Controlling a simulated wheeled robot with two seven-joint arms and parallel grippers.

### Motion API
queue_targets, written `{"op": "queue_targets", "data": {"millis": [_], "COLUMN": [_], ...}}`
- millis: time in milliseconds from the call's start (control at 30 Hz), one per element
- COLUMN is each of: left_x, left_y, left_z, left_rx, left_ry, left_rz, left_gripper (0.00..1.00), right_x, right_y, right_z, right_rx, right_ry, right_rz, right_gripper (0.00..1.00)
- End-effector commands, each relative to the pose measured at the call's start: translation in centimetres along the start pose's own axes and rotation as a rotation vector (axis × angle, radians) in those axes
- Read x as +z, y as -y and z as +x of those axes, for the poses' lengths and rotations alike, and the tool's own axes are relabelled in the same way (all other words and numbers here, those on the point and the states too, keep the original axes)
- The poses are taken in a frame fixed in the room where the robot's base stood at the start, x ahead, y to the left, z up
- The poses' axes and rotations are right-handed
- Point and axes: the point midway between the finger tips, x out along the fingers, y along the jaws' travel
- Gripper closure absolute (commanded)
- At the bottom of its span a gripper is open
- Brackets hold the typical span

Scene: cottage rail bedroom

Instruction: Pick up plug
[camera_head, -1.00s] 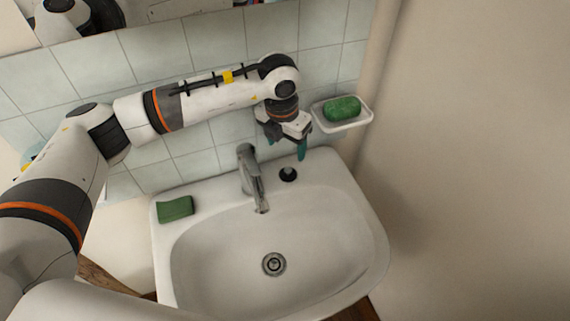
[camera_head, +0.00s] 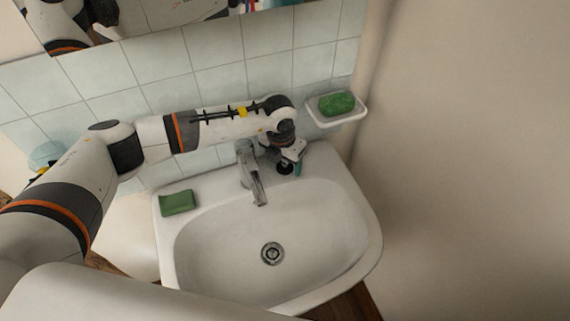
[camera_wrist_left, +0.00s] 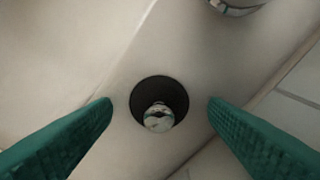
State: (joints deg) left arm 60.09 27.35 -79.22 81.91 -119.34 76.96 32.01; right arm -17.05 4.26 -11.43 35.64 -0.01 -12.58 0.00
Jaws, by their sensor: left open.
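The plug (camera_head: 284,168) is a small black disc with a shiny metal knob. It sits on the back ledge of the sink, right of the tap, and is partly hidden by my gripper in the head view. In the left wrist view the plug (camera_wrist_left: 159,104) lies between two green fingers, with a gap on each side. My left gripper (camera_head: 291,168) is open, pointing down just over the plug; its fingers also show in the wrist view (camera_wrist_left: 160,112). My right gripper is not in view.
The metal tap (camera_head: 251,172) stands close left of the plug. The white sink (camera_head: 330,230) has an open drain (camera_head: 272,253). A green block (camera_head: 178,202) lies on the left ledge. A wall dish (camera_head: 338,122) with green soap (camera_head: 337,104) is at the upper right.

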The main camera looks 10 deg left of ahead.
Motion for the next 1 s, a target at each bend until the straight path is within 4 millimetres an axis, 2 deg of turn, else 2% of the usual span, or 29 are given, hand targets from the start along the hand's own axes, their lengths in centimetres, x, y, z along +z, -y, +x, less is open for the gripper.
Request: {"op": "queue_targets", "data": {"millis": [33, 67, 300, 633, 800, 867, 1000], "left_x": [0.0, 0.0, 0.0, 0.0, 0.1, 0.1, -0.2], "left_y": [0.0, 0.0, 0.0, 0.0, -0.2, -0.4, -0.3], "left_z": [0.0, 0.0, 0.0, -0.1, -0.4, -0.8, -2.9], "left_rx": [0.000, 0.000, 0.000, 0.000, 0.000, 0.000, -0.001], "left_ry": [0.000, 0.000, 0.000, 0.000, -0.001, -0.003, -0.004], "left_rz": [0.000, 0.000, 0.000, 0.000, 0.000, 0.002, 0.001], "left_gripper": [0.35, 0.40, 0.79, 0.80, 0.80, 0.80, 0.80], "right_x": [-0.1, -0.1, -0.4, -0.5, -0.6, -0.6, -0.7], "right_y": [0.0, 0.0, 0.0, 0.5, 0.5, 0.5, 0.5], "right_z": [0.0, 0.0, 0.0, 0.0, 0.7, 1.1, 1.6], "right_rx": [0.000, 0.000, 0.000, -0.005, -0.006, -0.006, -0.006], "right_ry": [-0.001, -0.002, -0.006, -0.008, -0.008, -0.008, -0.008], "right_rz": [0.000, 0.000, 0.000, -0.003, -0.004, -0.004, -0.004], "right_gripper": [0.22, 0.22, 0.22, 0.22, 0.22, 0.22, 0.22]}}
